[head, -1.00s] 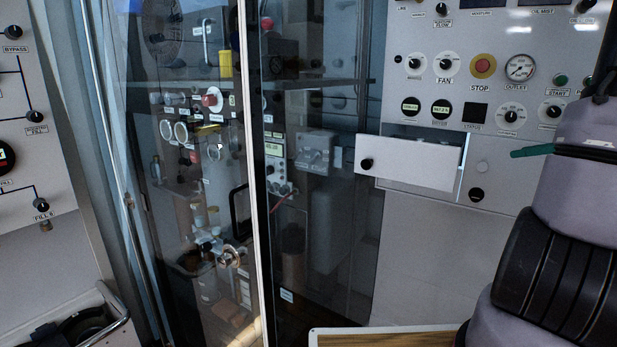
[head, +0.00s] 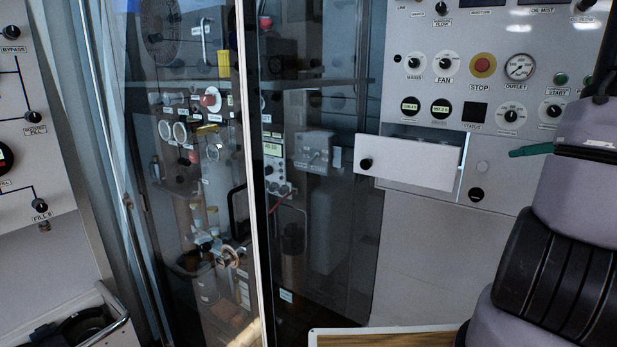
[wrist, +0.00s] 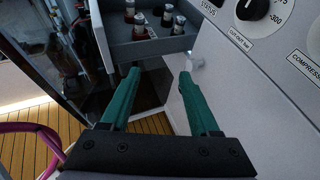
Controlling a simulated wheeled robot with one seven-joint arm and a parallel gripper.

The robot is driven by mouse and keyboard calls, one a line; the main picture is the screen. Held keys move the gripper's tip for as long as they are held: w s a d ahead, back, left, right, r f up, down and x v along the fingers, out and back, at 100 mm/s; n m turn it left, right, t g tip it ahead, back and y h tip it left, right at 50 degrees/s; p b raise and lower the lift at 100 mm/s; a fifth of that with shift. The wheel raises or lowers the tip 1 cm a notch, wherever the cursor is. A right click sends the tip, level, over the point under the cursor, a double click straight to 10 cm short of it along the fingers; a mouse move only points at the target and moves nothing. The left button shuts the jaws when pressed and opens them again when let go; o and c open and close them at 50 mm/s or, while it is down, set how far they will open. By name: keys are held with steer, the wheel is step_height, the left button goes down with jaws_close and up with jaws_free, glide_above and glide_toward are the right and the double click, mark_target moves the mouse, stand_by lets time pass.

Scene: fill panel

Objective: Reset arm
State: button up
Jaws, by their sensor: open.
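My gripper (wrist: 158,88) shows in the wrist view with its two green fingers apart and nothing between them. It is close to the grey panel face, in front of an open drawer (wrist: 165,48) that holds several small dark bottles (wrist: 140,22) with pale caps. In the head view the same drawer (head: 408,159) stands pulled out of the panel on the right. A green fingertip (head: 531,150) pokes out at the right edge beside my arm; the rest of the gripper is hidden there.
The control panel (head: 440,240) with knobs, a red stop button (head: 482,66) and a gauge (head: 520,67) fills the right. Glass doors (head: 320,220) with a white frame edge stand in the middle. A wooden-topped surface (head: 385,338) lies at the bottom. Plank floor (wrist: 150,120) shows below the gripper.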

steer(key=s+a+r+n+g+y, duration=0.1)
steer(key=a+r+n+g, duration=0.25)
steer(key=a+n, duration=0.6)
steer(key=s+a+r+n+h, duration=0.3)
steer(key=s+a+n, duration=0.3)
steer(key=a+n, duration=0.2)
steer(key=s+a+r+n+h, duration=0.3)
steer(key=s+a+n, duration=0.3)
steer(key=a+n, duration=0.2)
steer(key=shift+s+a+r+g, duration=0.25)
steer(key=shift+a+g, duration=0.1)
steer(key=shift+a, duration=0.6)
